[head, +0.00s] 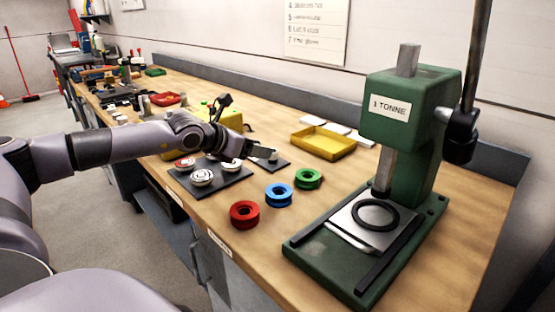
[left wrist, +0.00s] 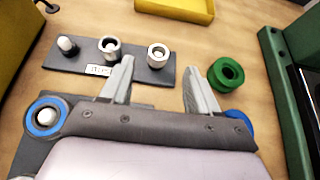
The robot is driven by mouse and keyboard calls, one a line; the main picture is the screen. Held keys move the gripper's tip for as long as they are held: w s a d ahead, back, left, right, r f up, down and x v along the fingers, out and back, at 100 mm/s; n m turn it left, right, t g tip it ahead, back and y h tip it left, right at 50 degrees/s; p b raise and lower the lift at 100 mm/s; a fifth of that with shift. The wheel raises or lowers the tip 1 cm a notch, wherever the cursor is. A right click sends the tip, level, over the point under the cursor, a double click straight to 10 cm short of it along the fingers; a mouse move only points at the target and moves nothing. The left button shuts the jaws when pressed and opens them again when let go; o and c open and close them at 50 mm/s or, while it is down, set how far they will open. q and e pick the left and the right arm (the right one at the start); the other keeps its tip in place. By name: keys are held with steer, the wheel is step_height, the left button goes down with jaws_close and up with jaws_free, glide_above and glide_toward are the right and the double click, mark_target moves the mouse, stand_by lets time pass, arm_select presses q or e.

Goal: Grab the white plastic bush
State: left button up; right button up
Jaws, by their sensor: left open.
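In the left wrist view, a small dark rack (left wrist: 135,78) with a label holds three small round parts. A pale, white-topped ring (left wrist: 158,54), which looks like the white plastic bush, stands at its right end. A grey metal-looking bush (left wrist: 109,46) is in the middle and a white-capped part (left wrist: 67,45) at the left. My left gripper (left wrist: 159,72) is open and empty, its fingertips either side of the pale ring's line; I cannot tell the height gap. In the head view my left gripper (head: 260,152) is over the rack, hiding most of it.
Red (head: 244,214), blue (head: 279,194) and green (head: 308,178) spools stand nearby on the bench. A green press (head: 405,110) is at the right, a yellow tray (head: 322,143) behind. A dark board (head: 222,185) with round parts lies left of the spools.

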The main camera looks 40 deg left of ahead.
arm_select(q)
steer(key=shift+p+x, duration=0.85)
steer(key=shift+x, duration=2.4)
steer(key=shift+a, duration=0.1)
steer(key=c, duration=1.1)
